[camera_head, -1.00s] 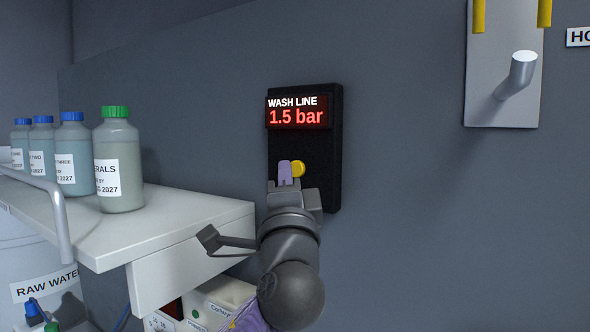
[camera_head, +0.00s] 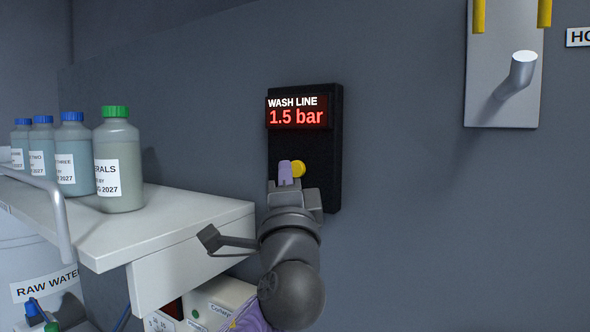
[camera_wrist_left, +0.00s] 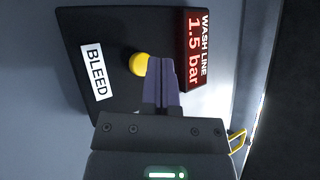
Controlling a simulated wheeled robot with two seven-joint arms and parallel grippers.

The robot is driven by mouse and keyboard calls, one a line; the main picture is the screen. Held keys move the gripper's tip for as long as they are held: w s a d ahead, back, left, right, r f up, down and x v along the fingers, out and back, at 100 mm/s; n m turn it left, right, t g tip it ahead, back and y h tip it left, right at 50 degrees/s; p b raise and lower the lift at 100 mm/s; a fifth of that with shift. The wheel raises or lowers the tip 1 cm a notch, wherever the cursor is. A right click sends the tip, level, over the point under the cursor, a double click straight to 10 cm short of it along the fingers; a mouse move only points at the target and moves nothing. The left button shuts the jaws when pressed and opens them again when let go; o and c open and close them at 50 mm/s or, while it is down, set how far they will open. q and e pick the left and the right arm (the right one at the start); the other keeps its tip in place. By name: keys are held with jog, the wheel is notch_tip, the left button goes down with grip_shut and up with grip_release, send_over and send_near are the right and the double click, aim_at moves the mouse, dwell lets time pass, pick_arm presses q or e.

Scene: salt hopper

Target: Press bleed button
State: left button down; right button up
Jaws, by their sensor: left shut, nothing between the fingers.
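The yellow bleed button (camera_head: 299,169) sits on a black wall panel (camera_head: 318,150) under a red display reading "WASH LINE 1.5 bar" (camera_head: 297,112). In the left wrist view the button (camera_wrist_left: 139,64) shows beside a white BLEED label (camera_wrist_left: 95,72). My left gripper (camera_head: 285,172) is shut and empty, its purple fingertips in front of the panel and overlapping the button's left edge. In the left wrist view the shut fingertips (camera_wrist_left: 161,66) lie right beside the button and cover its edge; whether they touch it I cannot tell. My right gripper is not in view.
A white shelf (camera_head: 190,232) with several capped bottles (camera_head: 119,165) and a rail stands at the left. Below it are a box (camera_head: 216,302) and a RAW WATER container (camera_head: 25,262). A grey plate with a pipe (camera_head: 515,75) is at the upper right.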

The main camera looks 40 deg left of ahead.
pick_arm(q)
jog(key=shift+w, duration=0.4)
jog(key=shift+w+a, duration=0.1)
jog(key=shift+w, duration=0.35)
dwell(0.7)
dwell(0.3)
jog(key=shift+s, duration=0.9)
jog(key=shift+s+d, duration=0.2)
jog(key=shift+s, duration=1.05)
jog(key=shift+s+d, duration=0.2)
jog(key=shift+s, duration=1.05)
